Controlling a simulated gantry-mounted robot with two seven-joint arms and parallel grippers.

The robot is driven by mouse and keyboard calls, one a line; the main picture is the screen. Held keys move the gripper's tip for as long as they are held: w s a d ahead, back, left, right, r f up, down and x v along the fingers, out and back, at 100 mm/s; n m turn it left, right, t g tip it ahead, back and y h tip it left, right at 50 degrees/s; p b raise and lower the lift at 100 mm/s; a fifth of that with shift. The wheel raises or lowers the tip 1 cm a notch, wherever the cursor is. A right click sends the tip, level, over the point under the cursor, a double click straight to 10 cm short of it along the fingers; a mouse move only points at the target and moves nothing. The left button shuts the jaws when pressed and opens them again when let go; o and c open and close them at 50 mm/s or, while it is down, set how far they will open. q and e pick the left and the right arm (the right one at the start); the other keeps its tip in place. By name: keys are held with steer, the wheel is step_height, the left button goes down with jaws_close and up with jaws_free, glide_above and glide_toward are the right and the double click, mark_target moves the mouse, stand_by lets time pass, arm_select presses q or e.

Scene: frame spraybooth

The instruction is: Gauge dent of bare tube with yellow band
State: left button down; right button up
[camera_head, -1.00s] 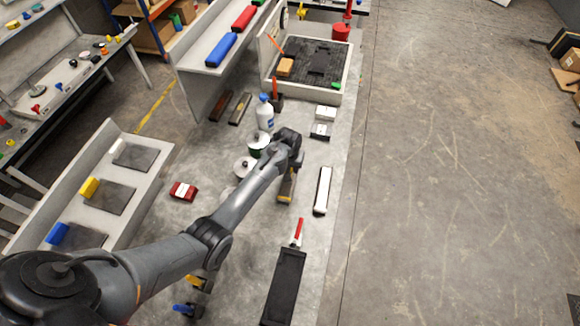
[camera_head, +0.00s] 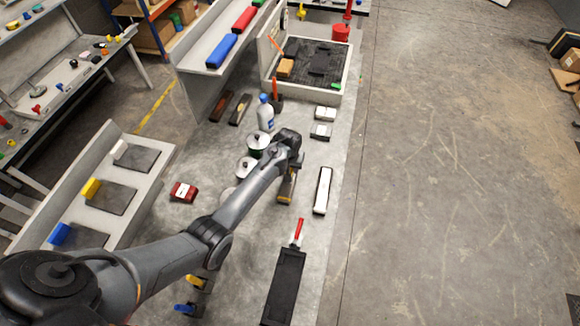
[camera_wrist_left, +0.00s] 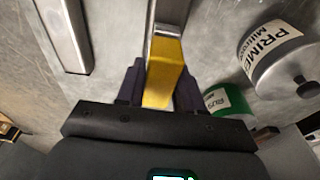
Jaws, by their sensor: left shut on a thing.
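The bare tube with the yellow band (camera_head: 287,184) is on the grey bench, partly hidden behind my left wrist in the head view. In the left wrist view its yellow part (camera_wrist_left: 162,75) sits between the two dark fingers, with a bare grey metal length running up beyond it. My left gripper (camera_wrist_left: 158,95) is shut on this yellow part. I cannot tell whether the tube touches the bench or is slightly lifted. No dent can be made out. My right gripper is not in view.
A pale bar (camera_head: 322,190) lies to the right of the tube. White-labelled cans (camera_head: 247,168) and a blue-capped bottle (camera_head: 265,114) stand to the left and behind. A red-and-white box (camera_head: 183,191) is further left. A black tray with a red handle (camera_head: 284,285) lies in front.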

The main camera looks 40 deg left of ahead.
arm_select(q)
steer(key=shift+f+b, duration=0.3)
steer(key=shift+f, duration=0.3)
stand_by(0.3)
steer(key=c, duration=0.6)
jaws_free()
steer(key=shift+c, duration=0.2)
steer(key=shift+r, duration=0.1)
